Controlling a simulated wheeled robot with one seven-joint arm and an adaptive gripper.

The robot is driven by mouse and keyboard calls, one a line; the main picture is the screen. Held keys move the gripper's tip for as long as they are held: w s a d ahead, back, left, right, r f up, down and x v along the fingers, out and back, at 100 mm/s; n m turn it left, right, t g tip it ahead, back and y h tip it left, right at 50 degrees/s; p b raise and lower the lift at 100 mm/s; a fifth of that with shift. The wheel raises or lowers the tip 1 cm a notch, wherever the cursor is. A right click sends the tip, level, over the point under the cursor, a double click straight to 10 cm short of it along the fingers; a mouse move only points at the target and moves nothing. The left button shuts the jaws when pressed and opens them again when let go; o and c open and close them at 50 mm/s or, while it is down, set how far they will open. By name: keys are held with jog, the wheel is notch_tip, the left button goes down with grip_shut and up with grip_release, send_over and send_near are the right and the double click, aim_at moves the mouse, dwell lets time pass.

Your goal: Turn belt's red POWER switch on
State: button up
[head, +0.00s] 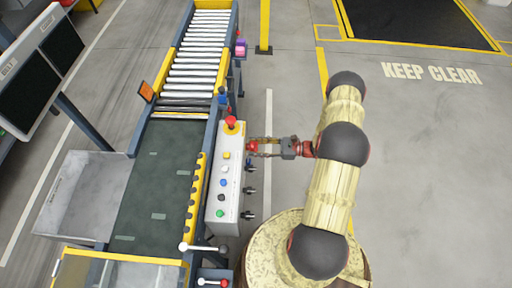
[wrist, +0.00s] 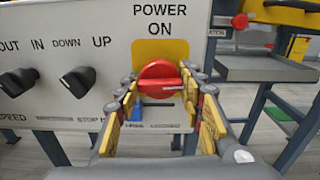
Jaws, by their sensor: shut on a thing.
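The red POWER switch (wrist: 160,78) is a round rotary knob on a yellow plate (wrist: 160,50), below the words POWER ON on the grey control box. In the wrist view its grip bar lies roughly level. In the head view the red switch (head: 252,146) shows on the side of the control box (head: 228,170). My gripper (wrist: 163,92) reaches in from the front, its two fingers on either side of the knob and shut on it. In the head view my gripper (head: 262,147) extends left from my arm to the box side.
Black knobs (wrist: 78,82) sit left of the switch on the same panel. A red mushroom button (head: 231,122) stands on top of the box, with several coloured buttons below it. The conveyor belt (head: 170,165) runs alongside. Open floor (head: 430,170) lies to the right.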

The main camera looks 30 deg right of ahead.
jog(key=n+b, duration=0.1)
jog(key=n, duration=0.3)
jog(key=shift+n, duration=0.3)
jog(key=n+b, duration=0.1)
jog(key=n, duration=0.3)
jog(key=shift+n, duration=0.3)
jog(key=n+b, duration=0.1)
jog(key=n, duration=0.3)
jog(key=shift+f+b, duration=0.1)
jog(key=shift+b, duration=0.3)
jog(key=shift+n+b, duration=0.6)
jog(key=shift+n, duration=1.5)
jog(key=o, duration=1.2)
